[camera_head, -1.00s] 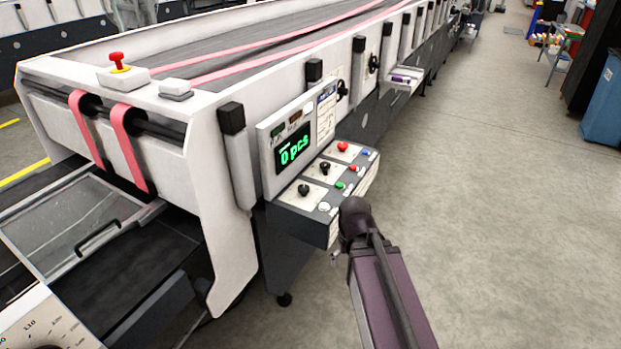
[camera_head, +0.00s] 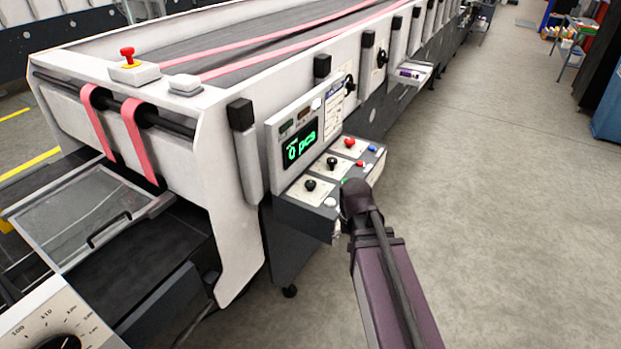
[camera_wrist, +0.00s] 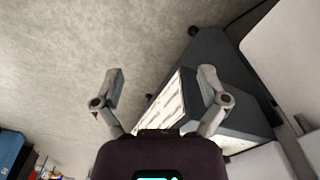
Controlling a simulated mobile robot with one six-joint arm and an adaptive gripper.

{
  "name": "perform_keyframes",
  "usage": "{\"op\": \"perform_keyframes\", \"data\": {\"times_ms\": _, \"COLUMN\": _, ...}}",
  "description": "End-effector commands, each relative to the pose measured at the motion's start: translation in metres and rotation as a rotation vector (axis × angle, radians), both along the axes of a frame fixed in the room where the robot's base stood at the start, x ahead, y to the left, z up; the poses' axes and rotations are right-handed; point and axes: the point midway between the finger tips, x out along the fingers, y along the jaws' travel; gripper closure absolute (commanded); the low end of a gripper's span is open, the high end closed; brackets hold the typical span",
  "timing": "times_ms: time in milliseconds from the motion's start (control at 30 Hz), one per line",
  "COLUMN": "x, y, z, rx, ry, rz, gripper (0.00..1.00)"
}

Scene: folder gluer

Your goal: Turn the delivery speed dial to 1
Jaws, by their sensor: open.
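The control box (camera_head: 305,213) on the machine's side carries two small black knobs (camera_head: 310,185) (camera_head: 332,163) on pale plates. Their labels are too small to read, so I cannot tell which is the delivery speed dial. A larger black dial (camera_head: 62,343) with a numbered white face is cut off at the bottom left. In the wrist view, my gripper (camera_wrist: 162,78) is open and empty, its fingers spread in front of a dark box with a pale printed plate (camera_wrist: 165,105). In the head view, my arm hides most of the gripper at the box's front right corner.
A display (camera_head: 300,146) reading "0 pcs" stands behind the knobs. Red (camera_head: 349,142) and blue (camera_head: 372,148) buttons sit nearby. A red emergency stop (camera_head: 127,56) is on the machine's top. Open floor (camera_head: 490,200) lies to the right.

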Motion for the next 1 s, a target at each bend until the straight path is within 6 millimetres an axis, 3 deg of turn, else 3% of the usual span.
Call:
{"op": "perform_keyframes", "data": {"times_ms": 33, "x": 0.018, "y": 0.003, "z": 0.016, "rx": 0.0, "ry": 0.0, "rz": -0.035, "gripper": 0.07}}
{"op": "perform_keyframes", "data": {"times_ms": 700, "x": 0.204, "y": 0.065, "z": 0.136, "rx": 0.001, "ry": -0.001, "rz": -0.706, "gripper": 0.07}}
{"op": "perform_keyframes", "data": {"times_ms": 833, "x": 0.229, "y": 0.076, "z": 0.151, "rx": 0.001, "ry": -0.001, "rz": -0.807, "gripper": 0.07}}
{"op": "perform_keyframes", "data": {"times_ms": 1000, "x": 0.244, "y": 0.084, "z": 0.16, "rx": 0.001, "ry": -0.001, "rz": -0.882, "gripper": 0.07}}
